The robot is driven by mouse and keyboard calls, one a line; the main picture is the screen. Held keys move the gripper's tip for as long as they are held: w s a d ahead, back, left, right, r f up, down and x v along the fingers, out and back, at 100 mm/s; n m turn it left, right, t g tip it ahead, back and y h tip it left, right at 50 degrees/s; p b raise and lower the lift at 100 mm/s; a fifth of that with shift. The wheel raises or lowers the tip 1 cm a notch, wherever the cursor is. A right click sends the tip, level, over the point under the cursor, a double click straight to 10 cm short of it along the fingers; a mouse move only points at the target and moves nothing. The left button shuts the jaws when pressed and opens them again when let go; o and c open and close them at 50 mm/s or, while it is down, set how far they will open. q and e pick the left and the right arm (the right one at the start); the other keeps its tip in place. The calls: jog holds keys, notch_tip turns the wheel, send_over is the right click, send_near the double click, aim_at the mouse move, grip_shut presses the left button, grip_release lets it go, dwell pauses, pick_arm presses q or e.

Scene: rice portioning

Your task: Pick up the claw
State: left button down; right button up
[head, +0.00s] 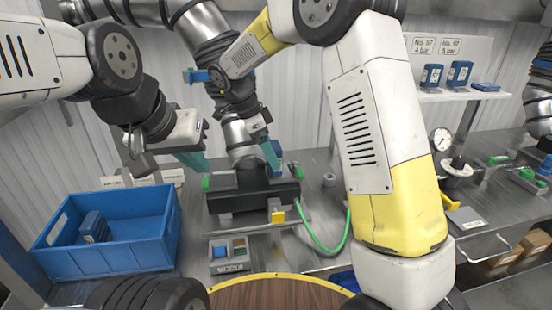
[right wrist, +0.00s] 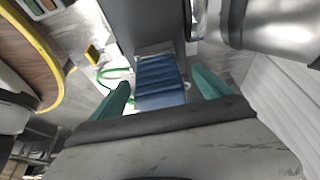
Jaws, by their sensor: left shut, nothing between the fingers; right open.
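A blue ribbed piece (right wrist: 160,82), possibly the claw, lies between the two teal fingers of my right gripper (right wrist: 163,95) in the right wrist view. The fingers are spread, with a gap on each side of it. In the head view my right gripper (head: 270,155) is over the black fixture (head: 250,198), pointing down, with a bit of blue beside its finger. Nothing else is clearly recognisable as a claw.
A blue crate (head: 150,245) with a blue piece (head: 94,227) inside stands at left. A button box (head: 229,252) is in front of the fixture. A green hose (head: 322,250) curves to the right. A shelf (head: 455,95) holds blue pieces. A pressure gauge (head: 440,141) stands at right.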

jog(key=x, duration=0.4)
jog(key=shift+s+d, duration=0.15)
jog(key=shift+d, duration=0.1)
grip_shut()
